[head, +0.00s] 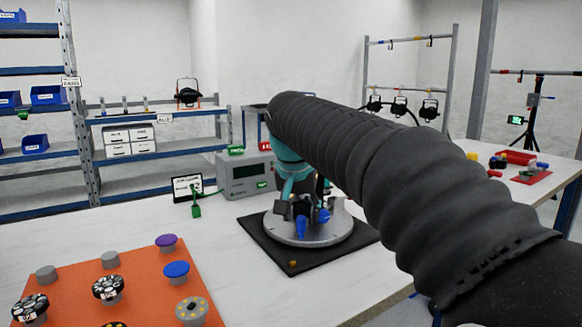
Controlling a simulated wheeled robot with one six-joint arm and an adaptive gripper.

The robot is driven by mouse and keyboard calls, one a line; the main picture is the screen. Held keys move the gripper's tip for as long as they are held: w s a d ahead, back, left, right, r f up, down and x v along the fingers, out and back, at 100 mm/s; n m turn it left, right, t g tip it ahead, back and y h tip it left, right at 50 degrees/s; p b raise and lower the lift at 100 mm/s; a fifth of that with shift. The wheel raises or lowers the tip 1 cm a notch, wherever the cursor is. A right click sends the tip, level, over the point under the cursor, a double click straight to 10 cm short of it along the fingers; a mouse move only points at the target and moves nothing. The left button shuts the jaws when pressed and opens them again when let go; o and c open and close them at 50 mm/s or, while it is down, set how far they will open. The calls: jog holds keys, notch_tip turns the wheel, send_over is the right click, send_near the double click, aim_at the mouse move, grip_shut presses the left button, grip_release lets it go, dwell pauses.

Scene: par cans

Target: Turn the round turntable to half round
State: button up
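The round turntable (333,232) is a light grey disc on a black square base plate (268,241) on the white table, right of the picture's middle. A small brass-coloured knob (292,264) is at the plate's front corner. My gripper (312,217) hangs below my teal wrist, over the disc. Two blue pieces show low among its dark parts, a little apart; I cannot tell whether they are fingertips or parts on the disc. My arm in its black sleeve hides part of the area. Contact with the disc and the finger opening are unclear.
An orange board (137,283) with several round knobs lies at the front left. Shelving (165,117) stands beyond. Bare white table (228,268) lies between board and turntable.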

jog(key=v, duration=1.1)
jog(key=shift+r+p, duration=0.3)
jog(key=shift+p, duration=0.1)
jog(key=shift+a, duration=0.15)
